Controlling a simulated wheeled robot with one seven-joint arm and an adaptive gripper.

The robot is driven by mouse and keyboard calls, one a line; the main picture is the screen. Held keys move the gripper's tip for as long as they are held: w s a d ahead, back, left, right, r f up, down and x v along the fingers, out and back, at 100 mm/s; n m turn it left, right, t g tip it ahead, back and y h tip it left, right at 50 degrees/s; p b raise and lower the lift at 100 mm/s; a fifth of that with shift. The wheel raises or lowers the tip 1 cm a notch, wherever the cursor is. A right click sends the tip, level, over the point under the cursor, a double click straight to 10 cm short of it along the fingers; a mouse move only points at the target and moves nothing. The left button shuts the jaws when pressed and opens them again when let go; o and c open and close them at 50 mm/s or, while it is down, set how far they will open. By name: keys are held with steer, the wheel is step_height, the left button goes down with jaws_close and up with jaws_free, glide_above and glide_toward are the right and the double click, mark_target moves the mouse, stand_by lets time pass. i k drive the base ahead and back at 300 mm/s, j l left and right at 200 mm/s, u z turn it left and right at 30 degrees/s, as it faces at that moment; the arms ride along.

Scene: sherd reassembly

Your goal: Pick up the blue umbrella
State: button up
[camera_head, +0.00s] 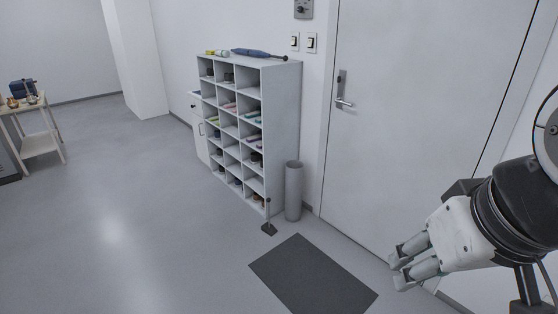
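The blue umbrella (258,53) lies folded along the top of a white cubby shelf, its dark thin end toward the shelf's right corner. My gripper (397,268) is at the lower right, in front of the white door, well away from the umbrella and lower in the picture. Its two fingers point left and lie close together. Nothing shows between them, but I cannot tell how far apart they are.
The white shelf (281,130) holds several shoes and small items. Yellow and pale items (216,52) lie left of the umbrella.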

mark_target(249, 52)
steer(key=i+j+u, duration=0.35)
steer(key=i, duration=0.4)
steer(key=i+j+u, duration=0.3)
steer(key=i, duration=0.45)
steer(key=i+u, duration=0.35)
steer(key=i, duration=0.45)
steer(key=i+j, duration=0.1)
steer(key=i, duration=1.5)
steer(key=i+z, duration=0.45)
steer(key=i+j+z, duration=0.1)
steer(key=z, duration=0.4)
steer(key=i+j+z, duration=0.3)
steer(key=z, duration=0.15)
steer(key=i+j, duration=0.05)
steer(key=i, duration=0.05)
